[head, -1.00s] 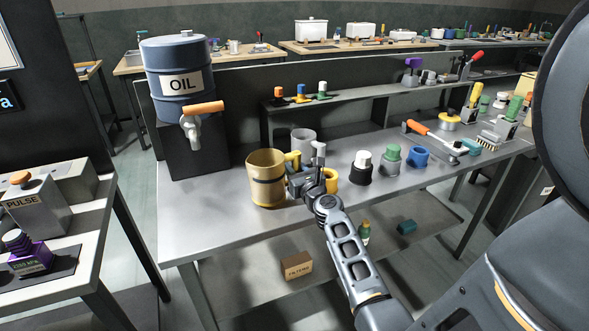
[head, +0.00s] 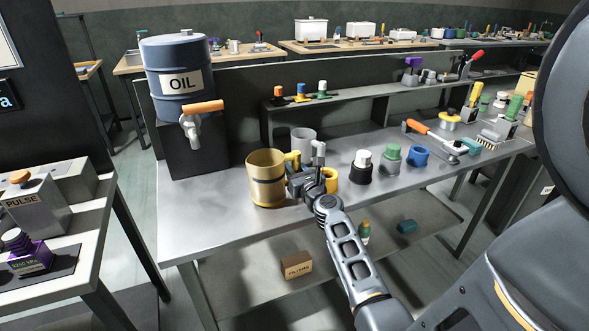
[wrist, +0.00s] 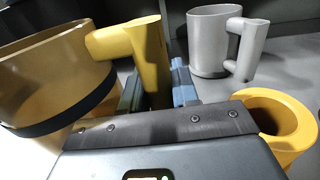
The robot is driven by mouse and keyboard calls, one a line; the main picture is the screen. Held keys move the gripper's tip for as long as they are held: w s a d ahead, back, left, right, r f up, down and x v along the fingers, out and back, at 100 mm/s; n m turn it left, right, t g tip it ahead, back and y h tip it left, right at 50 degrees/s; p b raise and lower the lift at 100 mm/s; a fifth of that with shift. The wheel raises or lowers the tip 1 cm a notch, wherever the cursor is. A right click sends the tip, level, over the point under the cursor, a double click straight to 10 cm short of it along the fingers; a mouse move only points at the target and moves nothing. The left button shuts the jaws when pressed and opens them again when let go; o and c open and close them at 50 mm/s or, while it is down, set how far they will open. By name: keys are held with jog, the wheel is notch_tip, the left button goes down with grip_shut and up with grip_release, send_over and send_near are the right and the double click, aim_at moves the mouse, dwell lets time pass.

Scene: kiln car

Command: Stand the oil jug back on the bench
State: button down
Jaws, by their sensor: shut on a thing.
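The oil jug (head: 266,180), a tan-yellow open-topped jug with a dark band, is upright at the front left of the grey bench (head: 215,215). Its base is at or very near the bench top; I cannot tell whether it touches. My gripper (head: 294,170) is shut on the jug's yellow handle, on the jug's right side. In the wrist view the jug body (wrist: 60,75) fills the left, and the handle (wrist: 148,50) stands between my fingers (wrist: 155,92). The jug's inside looks empty where visible.
A grey mug (wrist: 209,42) stands just behind the handle. A yellow ring-shaped piece (wrist: 285,125) is close to my gripper's right. A blue oil drum (head: 180,75) with an orange-handled tap stands behind left. Black, green and blue pieces (head: 391,158) line the bench rightward. Bench front left is clear.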

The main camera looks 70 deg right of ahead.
jog(key=shift+f+b, duration=0.45)
dwell(0.5)
jog(key=c, duration=0.8)
grip_release()
jog(key=shift+s+a, duration=0.1)
jog(key=shift+a, duration=0.05)
jog(key=shift+v, duration=3.8)
jog(key=b+v, duration=0.1)
jog(key=v, duration=0.7)
